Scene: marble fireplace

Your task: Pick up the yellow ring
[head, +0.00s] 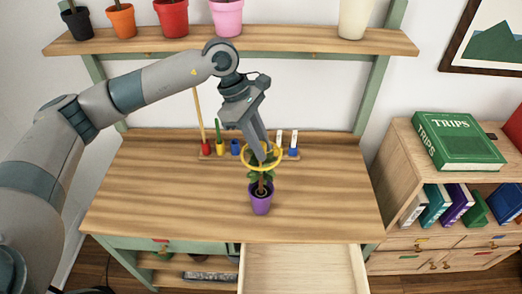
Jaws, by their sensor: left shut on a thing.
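The yellow ring (246,165) is a thin hoop at the upper part of a plant in a purple pot (261,200), which stands upright on the wooden desk (150,200). My left gripper (264,157) reaches down from above, and its fingers are shut on the ring. The ring appears to be around or just above the plant's leaves; I cannot tell exactly which. My right gripper is not in view.
Behind the ring, a wooden holder (208,157) carries several coloured items. An upper shelf (290,40) holds several pots. A drawer (300,268) is open in front. A low cabinet (400,160) with a green book (458,140) stands right. The desk's left and right sides are clear.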

